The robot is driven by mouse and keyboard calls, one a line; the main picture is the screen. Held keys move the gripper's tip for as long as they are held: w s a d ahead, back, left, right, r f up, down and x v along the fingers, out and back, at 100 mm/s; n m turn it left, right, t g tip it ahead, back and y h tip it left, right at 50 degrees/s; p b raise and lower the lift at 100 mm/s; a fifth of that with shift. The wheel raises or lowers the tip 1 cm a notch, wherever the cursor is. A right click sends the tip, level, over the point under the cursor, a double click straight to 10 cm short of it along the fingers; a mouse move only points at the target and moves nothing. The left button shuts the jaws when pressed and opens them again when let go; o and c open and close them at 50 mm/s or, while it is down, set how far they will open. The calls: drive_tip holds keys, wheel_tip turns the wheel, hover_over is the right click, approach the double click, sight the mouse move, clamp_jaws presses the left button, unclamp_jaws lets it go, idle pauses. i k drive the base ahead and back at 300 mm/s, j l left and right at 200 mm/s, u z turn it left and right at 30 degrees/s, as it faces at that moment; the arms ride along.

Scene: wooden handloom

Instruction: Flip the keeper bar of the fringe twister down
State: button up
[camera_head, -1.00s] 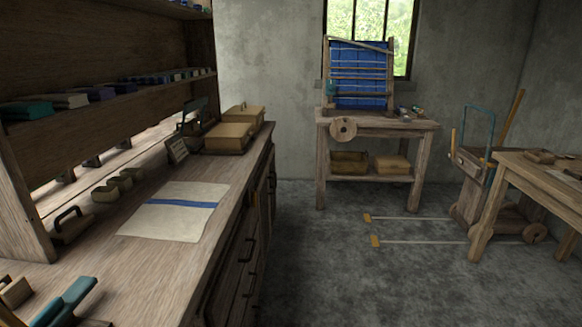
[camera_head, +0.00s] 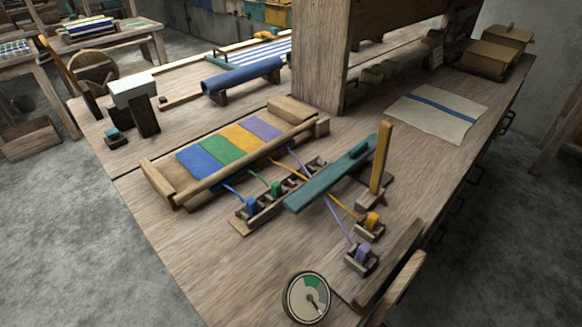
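The fringe twister is on the wooden bench. Its cloth panel (camera_head: 228,146) has blue, green, orange and purple bands in a wooden frame. A teal bar (camera_head: 325,184), which looks like the keeper bar, slants up to the right across the strands, with a small teal handle on it. An upright wooden post (camera_head: 380,158) stands beside its far end. Blue and green pegs sit in a wooden rack (camera_head: 262,210). The orange peg (camera_head: 372,220) and purple peg (camera_head: 363,252) sit in separate holders nearer the front right. My gripper is not in view.
A round dial (camera_head: 307,298) stands at the front edge. A blue roll (camera_head: 241,76) and a pale-topped block (camera_head: 133,92) are behind the twister. A white cloth with a blue stripe (camera_head: 437,111) lies at the right. A thick wooden upright (camera_head: 320,55) rises behind.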

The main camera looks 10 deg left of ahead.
sight(386, 129)
drive_tip(key=u, duration=0.2)
drive_tip(key=i+l, duration=0.1)
drive_tip(key=l, duration=0.45)
drive_tip(key=l+z, duration=0.1)
drive_tip(key=l, duration=0.45)
drive_tip(key=i+l, duration=0.15)
drive_tip(key=l, duration=0.4)
